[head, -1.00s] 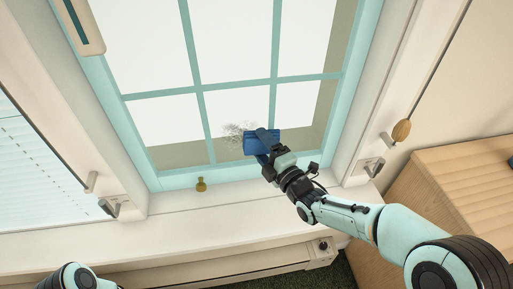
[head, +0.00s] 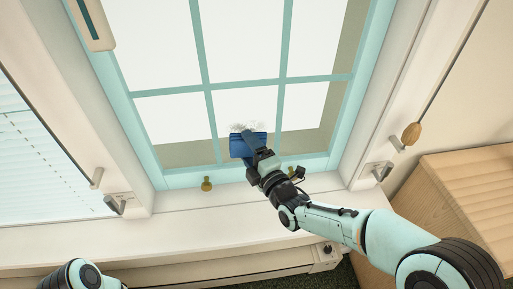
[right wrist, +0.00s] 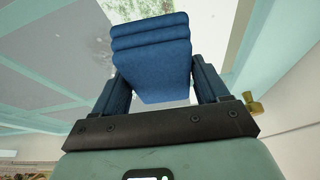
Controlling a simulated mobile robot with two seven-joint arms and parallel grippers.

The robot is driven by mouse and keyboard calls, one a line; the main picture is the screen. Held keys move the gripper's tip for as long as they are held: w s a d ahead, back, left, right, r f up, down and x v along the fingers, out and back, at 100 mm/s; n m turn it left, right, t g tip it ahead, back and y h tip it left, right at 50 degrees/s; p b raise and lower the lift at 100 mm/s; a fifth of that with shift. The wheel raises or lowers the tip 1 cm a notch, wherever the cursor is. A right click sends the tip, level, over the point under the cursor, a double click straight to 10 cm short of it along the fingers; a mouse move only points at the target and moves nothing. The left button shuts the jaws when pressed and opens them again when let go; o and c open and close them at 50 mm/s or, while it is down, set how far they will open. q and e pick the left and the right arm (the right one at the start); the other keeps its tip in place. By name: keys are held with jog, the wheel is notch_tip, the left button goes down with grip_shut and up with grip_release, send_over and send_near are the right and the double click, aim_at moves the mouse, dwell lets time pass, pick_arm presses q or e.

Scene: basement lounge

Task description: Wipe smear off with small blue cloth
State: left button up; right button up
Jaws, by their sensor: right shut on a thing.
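The small blue cloth (head: 240,148) is folded and held by my right gripper (head: 252,143) at the lower middle pane of the window. The cloth (right wrist: 152,62) also fills the upper middle of the right wrist view, between the two fingers of the gripper (right wrist: 160,88). A faint grey smear (head: 247,127) shows on the glass just above the cloth's upper edge; the cloth may cover part of it. I cannot tell whether the cloth presses on the glass. My left gripper is not in view; only part of my left arm shows at the bottom left.
The window has a teal frame (head: 355,125) and crossbars. Brass knobs stand at its lower edge, one left (head: 207,184) and one behind my right wrist (head: 292,172). The white sill (head: 190,220) is clear. A wooden cabinet (head: 440,200) stands at the right.

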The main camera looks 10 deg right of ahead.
aim_at(262, 140)
jog(key=shift+a+r+p, duration=0.1)
jog(key=shift+a+p, duration=0.45)
jog(key=shift+a, duration=2.25)
jog(key=shift+r+p, duration=1)
jog(key=shift+r, duration=0.4)
jog(key=shift+d+f+b, duration=0.15)
jog(key=shift+d+b, duration=0.35)
jog(key=shift+d, duration=1.4)
jog(key=shift+d+b, duration=0.6)
jog(key=shift+d, duration=0.95)
jog(key=shift+d+b, duration=0.95)
jog(key=shift+b, duration=0.5)
jog(key=shift+a, duration=1.8)
jog(key=shift+a+p, duration=1.25)
jog(key=shift+a, duration=1.35)
